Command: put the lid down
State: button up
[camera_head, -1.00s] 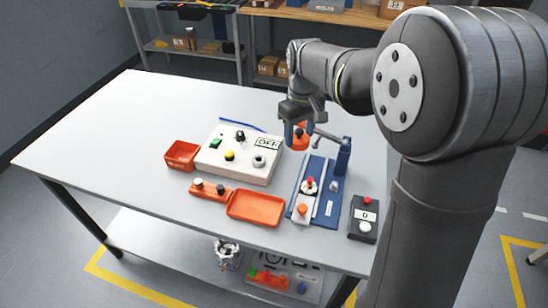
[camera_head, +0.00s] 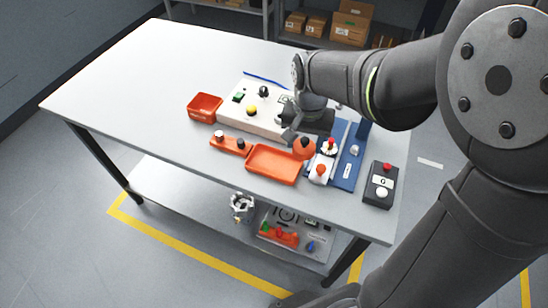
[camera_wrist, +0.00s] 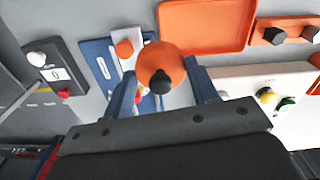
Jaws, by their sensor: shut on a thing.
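The lid is a round orange disc with a black knob (camera_wrist: 159,66). It shows in the head view (camera_head: 304,149) between the right end of the orange tray (camera_head: 273,165) and the blue fixture (camera_head: 345,172). My gripper (camera_wrist: 163,80) is shut on the lid, with one blue finger on each side of it. In the wrist view the lid covers part of the fixture's red and white parts. The tray (camera_wrist: 207,22) is empty. I cannot tell how high the lid is above the table.
A white control box (camera_head: 255,108) stands behind the tray. An orange block with knobs (camera_head: 230,144) and a red-orange bin (camera_head: 205,106) are to the left. A dark button box (camera_head: 380,185) sits right of the fixture. The left part of the white table (camera_head: 130,90) is clear.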

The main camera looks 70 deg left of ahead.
jog(key=s+a+f, duration=0.1)
jog(key=s, duration=0.1)
jog(key=s+a+f, duration=0.3)
jog(key=s, duration=0.1)
jog(key=shift+s+a+f, duration=0.15)
jog(key=shift+a+f, duration=0.05)
jog(key=shift+f, duration=2.1)
jog(key=shift+f, duration=0.15)
jog(key=o, duration=1)
jog(key=shift+c, duration=0.2)
notch_tip(320, 180, up, 12)
jog(key=shift+r, duration=0.2)
jog(key=shift+f, duration=0.15)
